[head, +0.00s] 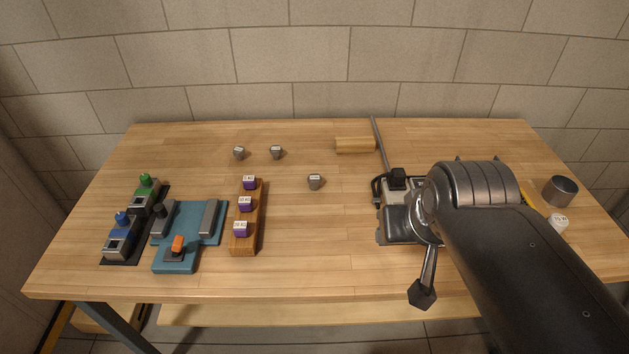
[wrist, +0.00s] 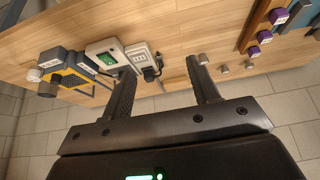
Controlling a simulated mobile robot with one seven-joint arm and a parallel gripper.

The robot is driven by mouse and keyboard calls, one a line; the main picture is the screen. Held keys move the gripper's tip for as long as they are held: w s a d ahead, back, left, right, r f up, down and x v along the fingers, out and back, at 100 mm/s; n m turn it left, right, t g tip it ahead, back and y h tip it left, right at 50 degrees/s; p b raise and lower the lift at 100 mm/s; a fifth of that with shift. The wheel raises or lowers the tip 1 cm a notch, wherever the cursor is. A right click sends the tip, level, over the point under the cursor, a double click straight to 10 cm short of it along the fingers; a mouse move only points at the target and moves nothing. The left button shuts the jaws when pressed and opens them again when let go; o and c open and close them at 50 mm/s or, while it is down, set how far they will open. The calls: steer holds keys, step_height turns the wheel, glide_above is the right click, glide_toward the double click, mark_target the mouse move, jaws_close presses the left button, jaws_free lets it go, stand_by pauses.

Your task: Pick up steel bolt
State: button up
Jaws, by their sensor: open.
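No piece is clearly readable as the steel bolt. Three small grey metal pieces with pale labelled tops stand apart on the bench: a near one (head: 315,182), a middle one (head: 276,153) and a far left one (head: 239,153). They also show in the wrist view, the near one (wrist: 203,58) by the right fingertip, the others (wrist: 224,69) (wrist: 250,66) further right. I cannot tell which is a bolt. My gripper (wrist: 160,68) is open above the bench, with nothing seen between its fingers. My arm covers part of the bench in the head view.
A wooden rack (head: 246,243) holds purple labelled pieces. A blue fixture (head: 200,239) and black-based switches (head: 122,242) lie left. A wooden cylinder (head: 355,146) and thin grey rod (head: 379,140) lie toward the wall. A grey cup (head: 562,191) stands right. The centre front is clear.

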steer(key=shift+o, duration=0.5)
steer(key=m+g, duration=0.6)
glide_above(314, 178)
step_height(314, 178, down, 12)
step_height(314, 178, down, 11)
steer(key=shift+r, duration=0.1)
steer(key=c, duration=1.1)
